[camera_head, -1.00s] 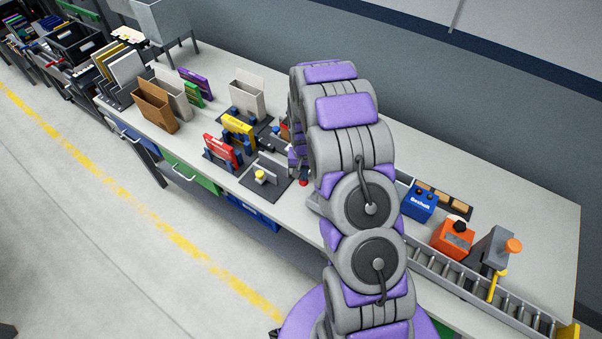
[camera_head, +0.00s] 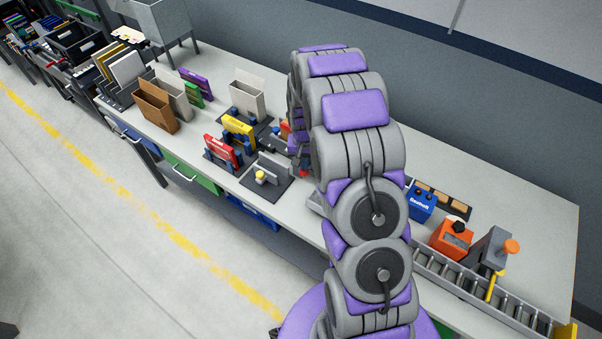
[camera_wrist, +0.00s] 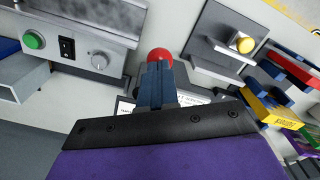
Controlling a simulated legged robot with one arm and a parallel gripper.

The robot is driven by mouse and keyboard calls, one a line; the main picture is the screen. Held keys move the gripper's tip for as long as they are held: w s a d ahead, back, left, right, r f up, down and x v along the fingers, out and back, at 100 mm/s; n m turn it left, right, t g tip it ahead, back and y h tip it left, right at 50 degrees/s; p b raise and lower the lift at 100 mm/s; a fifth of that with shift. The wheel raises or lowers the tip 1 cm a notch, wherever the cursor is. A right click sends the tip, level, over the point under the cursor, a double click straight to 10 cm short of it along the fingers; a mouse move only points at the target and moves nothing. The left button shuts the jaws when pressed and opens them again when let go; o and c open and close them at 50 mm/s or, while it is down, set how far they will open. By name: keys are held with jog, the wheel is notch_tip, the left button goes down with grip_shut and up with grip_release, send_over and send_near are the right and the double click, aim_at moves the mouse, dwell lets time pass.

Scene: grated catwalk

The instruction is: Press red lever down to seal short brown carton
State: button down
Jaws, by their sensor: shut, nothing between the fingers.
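The red lever's round knob (camera_wrist: 160,56) shows at the fingertips of my gripper (camera_wrist: 154,68) in the wrist view. My gripper's dark fingers are together with nothing between them and overlap the knob's lower edge. Whether they touch it I cannot tell. In the head view a bit of the red knob (camera_head: 304,174) shows just left of my arm, and most of my gripper is hidden. A brown open carton (camera_head: 156,107) stands upright on the bench at the left. Whether it is the short one I cannot tell. The lever's shaft is hidden.
A dark plate with a yellow knob (camera_head: 261,176) sits left of my arm. Red (camera_head: 221,150) and yellow (camera_head: 238,128) pieces stand behind it. A machine with a green button (camera_wrist: 34,40) is in the wrist view. A roller conveyor (camera_head: 470,285) lies at the right.

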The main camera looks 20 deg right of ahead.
jog(key=shift+r+p, duration=0.5)
jog(key=shift+r, duration=3)
jog(key=s+a+r+n+b, duration=0.1)
jog(key=s+a+r+b, duration=0.3)
jog(key=s, duration=0.4)
jog(key=s+a+r+n+b, duration=0.2)
jog(key=s+a+r+b, duration=0.15)
jog(key=s, duration=0.55)
jog(key=s+a+f+n+g+b, duration=0.1)
jog(key=s+b, duration=0.2)
jog(key=s, duration=0.7)
jog(key=s+a+f+n+b, duration=0.1)
jog(key=s+a+b, duration=0.1)
jog(key=s, duration=0.8)
jog(key=shift+a+f+g+b, duration=0.2)
jog(key=shift+a+g+b, duration=0.1)
jog(key=shift+g+b, duration=0.1)
